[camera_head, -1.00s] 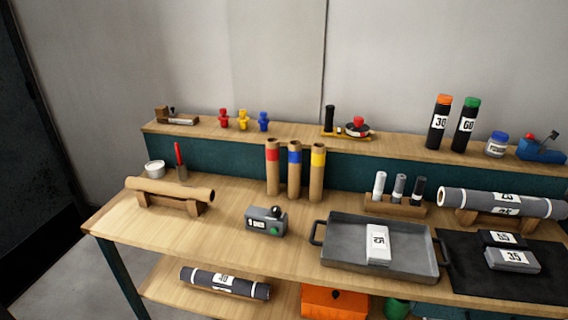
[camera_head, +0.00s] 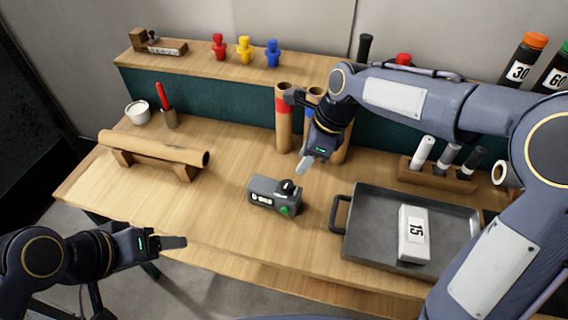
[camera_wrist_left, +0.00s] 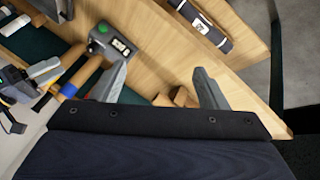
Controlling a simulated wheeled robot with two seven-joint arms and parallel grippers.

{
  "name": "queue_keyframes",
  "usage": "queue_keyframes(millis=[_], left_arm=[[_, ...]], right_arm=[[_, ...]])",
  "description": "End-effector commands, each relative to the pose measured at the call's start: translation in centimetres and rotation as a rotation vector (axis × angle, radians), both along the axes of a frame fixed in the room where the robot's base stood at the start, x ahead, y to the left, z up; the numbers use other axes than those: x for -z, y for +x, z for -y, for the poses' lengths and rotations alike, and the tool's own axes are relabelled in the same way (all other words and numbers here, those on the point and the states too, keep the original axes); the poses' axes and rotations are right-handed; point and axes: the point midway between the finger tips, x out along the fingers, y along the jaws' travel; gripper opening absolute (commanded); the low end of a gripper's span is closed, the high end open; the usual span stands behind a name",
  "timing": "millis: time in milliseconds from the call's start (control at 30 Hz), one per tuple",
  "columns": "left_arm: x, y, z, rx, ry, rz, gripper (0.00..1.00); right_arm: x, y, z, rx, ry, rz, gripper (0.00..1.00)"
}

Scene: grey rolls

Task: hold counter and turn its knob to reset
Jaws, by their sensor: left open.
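The counter (camera_head: 260,197) is a small grey box upright on the table, with a white display whose digits I cannot read. A black knob (camera_head: 287,187) is on its top right and a green button (camera_head: 285,210) is on its side. My left gripper (camera_head: 180,243) is open and empty, left of and below the counter in the head view. In the left wrist view the counter (camera_wrist_left: 122,58) shows beyond the two spread fingers (camera_wrist_left: 160,88). My right gripper (camera_head: 304,163) hangs behind and above the counter, apart from it. Its finger gap is unclear.
A tray (camera_head: 360,255) with a white block (camera_head: 413,233) stands right of the counter. Cardboard tubes (camera_head: 283,125) stand behind, near my right gripper. A brown roll on a stand (camera_head: 155,150) is at the left.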

Motion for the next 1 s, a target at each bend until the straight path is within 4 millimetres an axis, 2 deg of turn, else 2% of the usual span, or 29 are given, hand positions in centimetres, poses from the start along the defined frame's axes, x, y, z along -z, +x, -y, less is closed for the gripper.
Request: queue_keyframes(millis=[233, 467, 667, 800, 1000], left_arm=[[-1.5, 6.1, 1.3, -0.144, -0.092, -0.21, 0.75], [-0.8, 12.8, 4.7, -0.319, -0.157, -0.426, 0.75], [2.0, 18.1, 9.2, -0.488, -0.183, -0.613, 0.75], [4.8, 21.0, 12.8, -0.611, -0.184, -0.732, 0.75], [8.4, 23.1, 16.9, -0.749, -0.172, -0.85, 0.75]], right_arm=[[0.0, 0.0, 0.1, -0.002, 0.0, 0.001, 0.36], [0.0, 0.0, 0.1, -0.003, 0.0, 0.001, 0.36], [0.0, -0.1, 0.1, -0.003, 0.0, 0.001, 0.36], [0.0, -0.1, 0.1, -0.003, 0.0, 0.001, 0.36], [0.0, -0.1, 0.1, -0.003, 0.0, 0.001, 0.36]])
